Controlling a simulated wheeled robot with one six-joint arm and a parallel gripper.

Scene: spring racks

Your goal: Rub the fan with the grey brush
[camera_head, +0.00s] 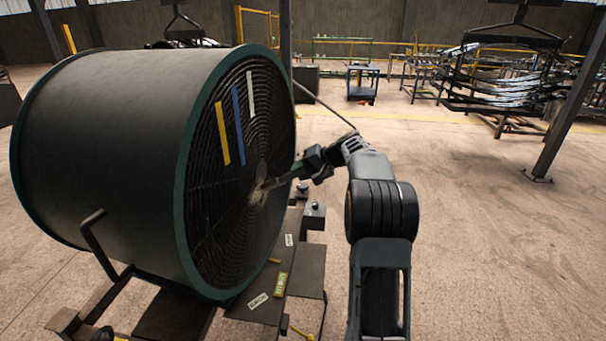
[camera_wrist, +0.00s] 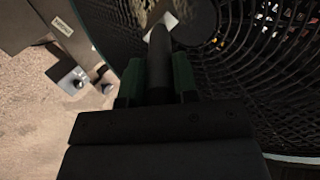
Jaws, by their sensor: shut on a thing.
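The fan (camera_head: 225,232) is a big dark drum with a green rim and a round wire grille facing right. Its grille also fills the right of the wrist view (camera_wrist: 275,95). My gripper (camera_head: 290,180) is shut on the grey brush in front of the grille. The brush's pale bristle end (camera_head: 258,194) is at the grille near its centre; it appears to touch, but exact contact is hard to tell. In the wrist view, the dark brush handle (camera_wrist: 160,72) lies between my green fingers (camera_wrist: 158,88).
Yellow (camera_head: 222,134), blue (camera_head: 239,125) and white (camera_head: 251,94) strips lie on the grille. A dark stand with labelled plates (camera_head: 307,280) is below the fan. A blue cart (camera_head: 362,82) and a loaded hanging rack (camera_head: 505,85) stand behind. The floor at right is clear.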

